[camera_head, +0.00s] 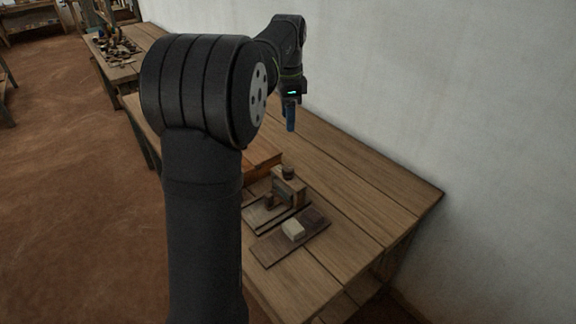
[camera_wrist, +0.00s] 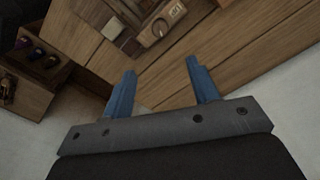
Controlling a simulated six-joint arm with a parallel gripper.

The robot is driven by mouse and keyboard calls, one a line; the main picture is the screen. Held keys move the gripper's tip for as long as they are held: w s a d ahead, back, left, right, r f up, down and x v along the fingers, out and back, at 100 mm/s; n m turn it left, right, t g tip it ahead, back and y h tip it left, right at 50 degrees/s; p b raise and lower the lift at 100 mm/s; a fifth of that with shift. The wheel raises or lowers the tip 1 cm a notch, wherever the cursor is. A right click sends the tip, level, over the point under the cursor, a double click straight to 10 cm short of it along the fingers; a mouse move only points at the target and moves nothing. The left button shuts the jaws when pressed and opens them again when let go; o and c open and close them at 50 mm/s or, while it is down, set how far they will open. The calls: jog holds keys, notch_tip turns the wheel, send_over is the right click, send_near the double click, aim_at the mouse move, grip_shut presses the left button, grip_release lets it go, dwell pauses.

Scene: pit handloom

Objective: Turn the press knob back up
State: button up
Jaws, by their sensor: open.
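The press knob (camera_head: 288,172) is a small dark round cap on top of a small wooden press (camera_head: 290,188) on the bench. My gripper (camera_head: 290,118) is above the bench, up and behind the press in the head view, apart from the knob. In the wrist view its two blue fingers (camera_wrist: 161,68) are spread with nothing between them, and the knob lies beyond their tips. The lower part of the press is unclear in the wrist view.
A dark board (camera_head: 270,248) with a pale block (camera_head: 293,229) lies in front of the press. An orange-brown box (camera_head: 262,163) sits beside it. The bench (camera_head: 380,190) is clear toward the white wall (camera_head: 450,90). In the wrist view, a wooden rack (camera_wrist: 30,92) holds several dark items.

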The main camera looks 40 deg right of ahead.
aim_at(288, 168)
notch_tip(288, 168, down, 18)
jog(key=shift+r, duration=0.25)
jog(key=shift+c, duration=0.2)
jog(key=c, duration=0.9)
